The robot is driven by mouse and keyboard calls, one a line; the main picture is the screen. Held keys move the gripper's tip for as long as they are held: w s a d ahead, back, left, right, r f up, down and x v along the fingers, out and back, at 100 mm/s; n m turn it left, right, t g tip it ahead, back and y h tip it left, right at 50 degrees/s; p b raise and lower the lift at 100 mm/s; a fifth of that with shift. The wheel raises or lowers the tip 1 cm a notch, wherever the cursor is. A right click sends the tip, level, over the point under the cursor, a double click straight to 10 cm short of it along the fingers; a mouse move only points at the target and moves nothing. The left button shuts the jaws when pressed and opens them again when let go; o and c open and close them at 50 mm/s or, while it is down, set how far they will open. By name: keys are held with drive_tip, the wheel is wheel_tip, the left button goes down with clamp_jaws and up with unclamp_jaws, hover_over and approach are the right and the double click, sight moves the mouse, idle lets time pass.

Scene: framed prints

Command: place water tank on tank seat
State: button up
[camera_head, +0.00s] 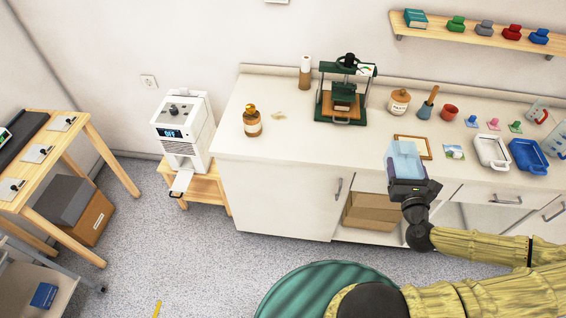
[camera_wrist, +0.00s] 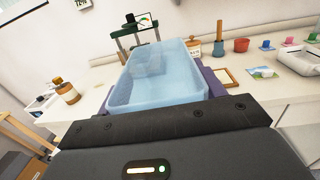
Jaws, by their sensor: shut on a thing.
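The water tank (camera_head: 405,160) is a translucent light-blue open box. My gripper (camera_head: 408,184) is shut on it and holds it up in front of the counter's edge. In the wrist view the water tank (camera_wrist: 158,82) fills the middle, with a purple finger (camera_wrist: 214,80) along its right side.
The machine stands on a low wooden stand (camera_head: 208,187). The white counter (camera_head: 300,142) holds a brown bottle (camera_head: 252,122), a green press (camera_head: 344,95), a wooden frame (camera_head: 413,147) and trays.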

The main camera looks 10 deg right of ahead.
drive_tip(key=w+a+f+n+y, duration=0.1)
drive_tip(key=w+a+f, duration=0.3)
drive_tip(key=a, duration=0.3)
drive_tip(key=w+a+f+y, duration=0.1)
drive_tip(key=w+a+f, duration=0.25)
drive_tip(key=a, duration=0.25)
drive_tip(key=w+a+f+n+y+b, duration=0.1)
drive_tip(key=a+f+b, duration=0.7)
drive_tip(key=a+f, duration=0.3)
drive_tip(key=shift+w+f, duration=0.3)
drive_tip(key=shift+f, duration=0.55)
drive_tip(key=shift+d, duration=0.1)
